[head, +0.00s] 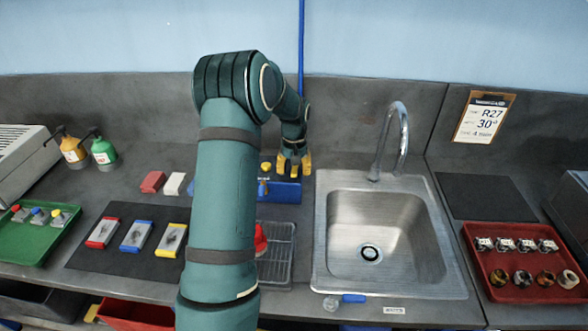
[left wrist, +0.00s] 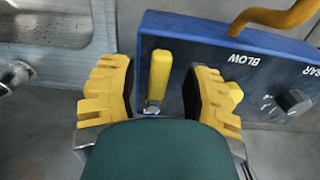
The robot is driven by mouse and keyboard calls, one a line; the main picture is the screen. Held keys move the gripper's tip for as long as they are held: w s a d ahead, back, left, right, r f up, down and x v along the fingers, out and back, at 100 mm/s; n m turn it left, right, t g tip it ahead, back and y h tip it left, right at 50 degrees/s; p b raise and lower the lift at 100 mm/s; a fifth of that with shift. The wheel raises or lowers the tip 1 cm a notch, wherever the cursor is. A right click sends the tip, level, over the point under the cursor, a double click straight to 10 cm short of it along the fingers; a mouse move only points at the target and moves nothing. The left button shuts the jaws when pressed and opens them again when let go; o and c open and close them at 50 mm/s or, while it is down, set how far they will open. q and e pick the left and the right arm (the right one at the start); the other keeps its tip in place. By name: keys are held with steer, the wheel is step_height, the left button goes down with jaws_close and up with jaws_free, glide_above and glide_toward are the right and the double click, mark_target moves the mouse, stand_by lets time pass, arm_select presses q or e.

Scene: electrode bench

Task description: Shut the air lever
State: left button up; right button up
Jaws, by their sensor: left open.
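The blue air box (head: 284,193) stands on the bench left of the sink, partly hidden by my left arm. In the left wrist view its panel (left wrist: 215,65) shows the word BLOW and a black knob (left wrist: 294,101). The air lever (left wrist: 160,75) has a yellow handle on a metal stem. My left gripper (head: 294,163) is over the back of the box. In the left wrist view the open left gripper (left wrist: 164,98) has one finger on each side of the lever, with gaps showing. My right gripper is out of view.
A steel sink (head: 325,240) with a curved tap (head: 402,130) is to the right. A yellow hose (left wrist: 280,17) rises by the box. A wire rack (head: 280,250) with a red item lies in front. A dark mat (head: 85,255) with coloured blocks is to the left.

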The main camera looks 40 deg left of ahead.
mark_target(294, 169)
arm_select(q)
step_height(294, 169, up, 12)
stand_by(0.5)
steer(key=shift+f, duration=0.1)
stand_by(0.4)
